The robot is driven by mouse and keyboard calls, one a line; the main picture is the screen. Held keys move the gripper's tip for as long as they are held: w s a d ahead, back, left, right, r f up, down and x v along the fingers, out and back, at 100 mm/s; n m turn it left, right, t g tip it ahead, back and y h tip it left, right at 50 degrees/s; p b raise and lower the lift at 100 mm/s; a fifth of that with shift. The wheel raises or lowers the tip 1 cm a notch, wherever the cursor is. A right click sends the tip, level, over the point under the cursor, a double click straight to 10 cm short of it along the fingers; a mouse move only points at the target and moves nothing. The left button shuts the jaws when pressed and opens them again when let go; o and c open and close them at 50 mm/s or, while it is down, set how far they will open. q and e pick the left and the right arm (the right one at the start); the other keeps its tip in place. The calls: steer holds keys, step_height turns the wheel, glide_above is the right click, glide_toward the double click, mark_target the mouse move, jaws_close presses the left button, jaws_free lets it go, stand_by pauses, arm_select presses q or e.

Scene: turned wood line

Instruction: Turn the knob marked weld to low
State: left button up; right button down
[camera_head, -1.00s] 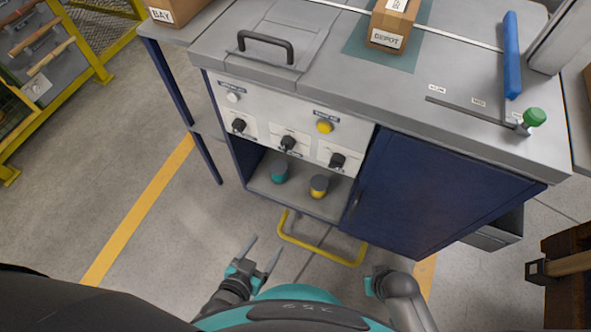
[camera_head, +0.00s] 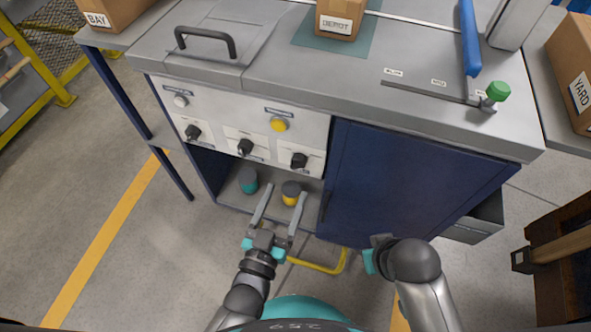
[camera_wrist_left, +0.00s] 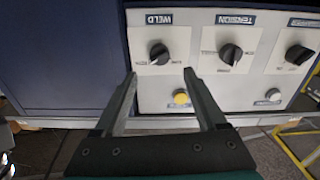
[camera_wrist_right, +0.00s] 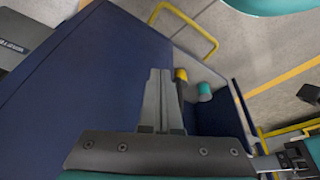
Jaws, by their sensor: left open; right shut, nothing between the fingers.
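The weld knob (camera_head: 299,160) is a black knob on a white plate, rightmost of the panel's row. In the left wrist view, which shows the panel upside down, the weld knob (camera_wrist_left: 159,54) sits under its WELD label (camera_wrist_left: 158,19). I cannot read its setting. My left gripper (camera_head: 286,190) is open and empty in front of the panel, below the weld knob. In its wrist view the left gripper (camera_wrist_left: 160,73) has its fingertips either side of the knob's line, apart from it. My right gripper (camera_wrist_right: 158,72) is shut and empty, by the blue cabinet door (camera_wrist_right: 90,75).
The tension knob (camera_head: 245,146) and another black knob (camera_head: 193,132) are to the left. A yellow button (camera_head: 279,124) sits above. Teal (camera_head: 248,180) and yellow (camera_head: 291,192) items stand on the shelf below. A yellow floor bar (camera_head: 320,268) lies in front.

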mark_target(296, 168)
arm_select(q)
steer(key=b+x, duration=0.2)
steer(key=x, duration=0.4)
steer(key=shift+w, duration=0.1)
steer(key=shift+b+x, duration=0.3)
steer(key=shift+x, duration=0.6)
arm_select(e)
step_height(296, 168, up, 6)
steer(key=t, duration=0.1)
arm_select(q)
jaws_close()
